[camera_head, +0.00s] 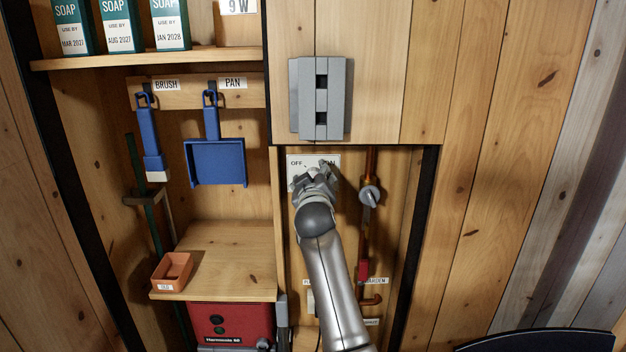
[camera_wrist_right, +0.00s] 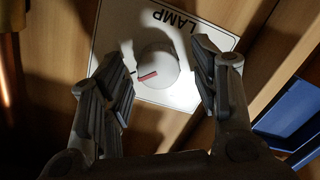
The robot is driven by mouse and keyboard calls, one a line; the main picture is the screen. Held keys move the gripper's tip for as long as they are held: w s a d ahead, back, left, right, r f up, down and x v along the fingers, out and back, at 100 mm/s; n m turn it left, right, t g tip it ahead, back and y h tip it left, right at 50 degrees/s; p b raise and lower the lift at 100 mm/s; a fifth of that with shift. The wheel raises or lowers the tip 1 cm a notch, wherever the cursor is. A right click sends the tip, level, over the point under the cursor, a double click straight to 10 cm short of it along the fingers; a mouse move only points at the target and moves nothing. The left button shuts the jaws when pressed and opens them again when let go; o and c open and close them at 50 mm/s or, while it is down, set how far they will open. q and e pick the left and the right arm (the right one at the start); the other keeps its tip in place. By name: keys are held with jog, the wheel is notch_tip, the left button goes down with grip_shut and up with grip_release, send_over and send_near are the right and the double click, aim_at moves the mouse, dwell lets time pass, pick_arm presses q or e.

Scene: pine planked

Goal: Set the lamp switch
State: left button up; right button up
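The lamp switch is a round white knob (camera_wrist_right: 157,70) with a red pointer line, on a white plate (camera_wrist_right: 205,25) marked LAMP in the right wrist view. In the head view the plate (camera_head: 297,171) shows OFF at its left and part of ON at its right; the knob is hidden there by my right gripper (camera_head: 318,176). In the wrist view my right gripper (camera_wrist_right: 167,82) is open, with one finger on each side of the knob and gaps between the fingers and the knob. My left gripper is not in view.
A grey box (camera_head: 335,98) is mounted above the plate. A copper pipe with a grey valve (camera_head: 370,196) runs just right of my right gripper. A blue dustpan (camera_head: 216,163) and blue brush (camera_head: 152,150) hang at left above a wooden shelf (camera_head: 225,255) with an orange tray (camera_head: 172,273).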

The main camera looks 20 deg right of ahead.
jog(key=shift+s, duration=0.1)
jog(key=v, duration=0.7)
jog(key=shift+s, duration=0.2)
jog(key=shift+a, duration=0.1)
